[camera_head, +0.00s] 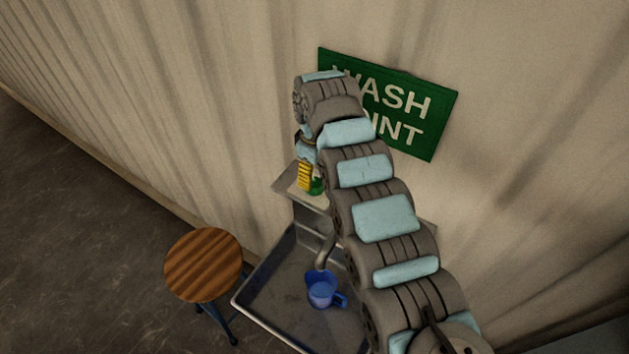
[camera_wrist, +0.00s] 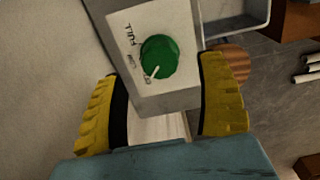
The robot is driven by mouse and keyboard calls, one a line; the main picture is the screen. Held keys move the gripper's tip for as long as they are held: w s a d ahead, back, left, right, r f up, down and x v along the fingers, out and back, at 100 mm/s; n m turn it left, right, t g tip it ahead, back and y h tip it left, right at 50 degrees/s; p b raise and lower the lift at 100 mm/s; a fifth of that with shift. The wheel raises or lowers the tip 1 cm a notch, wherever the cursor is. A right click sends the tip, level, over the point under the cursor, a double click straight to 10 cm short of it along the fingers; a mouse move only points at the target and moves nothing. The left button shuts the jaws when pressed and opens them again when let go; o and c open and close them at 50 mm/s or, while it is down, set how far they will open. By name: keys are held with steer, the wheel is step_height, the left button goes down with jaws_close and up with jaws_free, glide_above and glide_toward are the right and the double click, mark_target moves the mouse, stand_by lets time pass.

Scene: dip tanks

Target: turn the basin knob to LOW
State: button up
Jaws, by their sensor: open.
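The basin knob (camera_wrist: 159,57) is green and round, on a pale label plate (camera_wrist: 122,20) on a grey box. A white pointer line on its rim points to the picture's lower left. The plate reads FULL at the upper left; the smaller words lower down are too blurred to read surely. My gripper (camera_wrist: 162,70) is open, its yellow fingers either side of the knob in the picture, with no clear contact. In the head view, one yellow finger of my gripper (camera_head: 304,177) shows beside the green knob (camera_head: 316,186); my arm hides the rest.
The metal basin (camera_head: 270,292) stands below, with a curved tap (camera_head: 325,252) and a blue mug (camera_head: 322,293) in it. A round wooden stool (camera_head: 204,264) stands left of the basin. A green WASH POINT sign (camera_head: 405,108) hangs on the corrugated wall behind my arm.

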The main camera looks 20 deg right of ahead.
mark_target(314, 182)
steer(key=shift+f+p, duration=0.3)
steer(key=shift+f, duration=2.05)
steer(key=c, duration=1.2)
steer(key=shift+m, duration=0.3)
steer(key=m, duration=0.4)
steer(key=shift+w, duration=0.1)
steer(key=shift+f+m+b, duration=0.1)
steer(key=shift+m+b, duration=0.2)
steer(key=shift+m, duration=1.7)
